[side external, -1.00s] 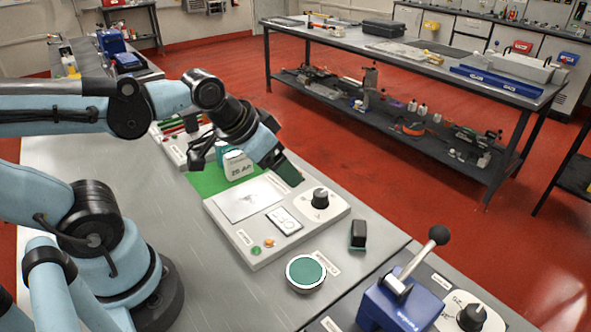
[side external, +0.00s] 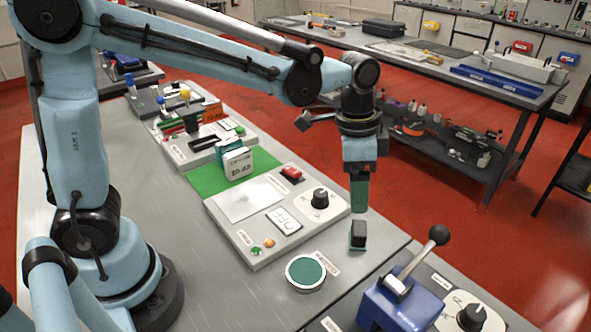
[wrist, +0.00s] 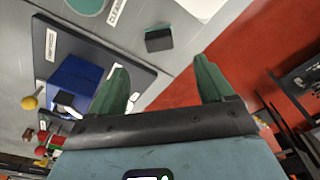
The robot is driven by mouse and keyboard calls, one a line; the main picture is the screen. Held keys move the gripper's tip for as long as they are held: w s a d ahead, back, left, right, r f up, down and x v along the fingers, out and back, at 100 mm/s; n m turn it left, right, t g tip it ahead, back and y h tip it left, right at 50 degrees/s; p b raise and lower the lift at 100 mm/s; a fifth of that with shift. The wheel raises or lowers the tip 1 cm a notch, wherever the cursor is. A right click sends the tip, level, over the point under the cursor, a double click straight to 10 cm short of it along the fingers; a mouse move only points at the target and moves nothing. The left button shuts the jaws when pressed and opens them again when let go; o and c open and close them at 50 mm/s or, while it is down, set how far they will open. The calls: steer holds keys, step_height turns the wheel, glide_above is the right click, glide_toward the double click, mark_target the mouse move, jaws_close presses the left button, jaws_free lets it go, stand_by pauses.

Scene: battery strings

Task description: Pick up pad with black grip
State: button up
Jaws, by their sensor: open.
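The pad with black grip (side external: 358,235) stands on the grey bench right of the control panel, its dark block upright on a thin green base. In the wrist view the pad (wrist: 158,38) lies ahead of and between the fingertips, not between the fingers. My gripper (side external: 359,205) points down just above the pad. Its green fingers are apart and empty in the wrist view (wrist: 160,64). From the side, one finger hides the other, and I cannot tell the exact gap above the grip.
A round green-topped dish (side external: 305,272) sits left of the pad. A blue lever box (side external: 400,302) with a black ball knob stands close in front. The light control panel (side external: 260,240) with a dial lies behind left. The bench's right edge is near.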

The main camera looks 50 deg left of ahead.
glide_above(360, 228)
steer(key=f, duration=0.4)
steer(key=a+f, duration=0.1)
steer(key=f, duration=0.1)
steer(key=shift+s+f, duration=0.1)
steer(key=shift+s, duration=0.15)
steer(key=shift+w+d+f, duration=0.1)
steer(key=shift+d+f, duration=0.05)
steer(key=shift+f, duration=0.7)
steer(key=shift+w+d+f, duration=0.1)
steer(key=shift+d+f, duration=0.05)
steer(key=shift+f, duration=0.75)
steer(key=shift+w+d+f, duration=0.1)
steer(key=shift+d+f, duration=0.05)
steer(key=shift+f, duration=0.7)
steer(key=shift+c, duration=0.2)
steer(key=c, duration=1.1)
steer(key=shift+r, duration=0.15)
step_height(360, 228, up, 10)
steer(key=shift+f, duration=0.1)
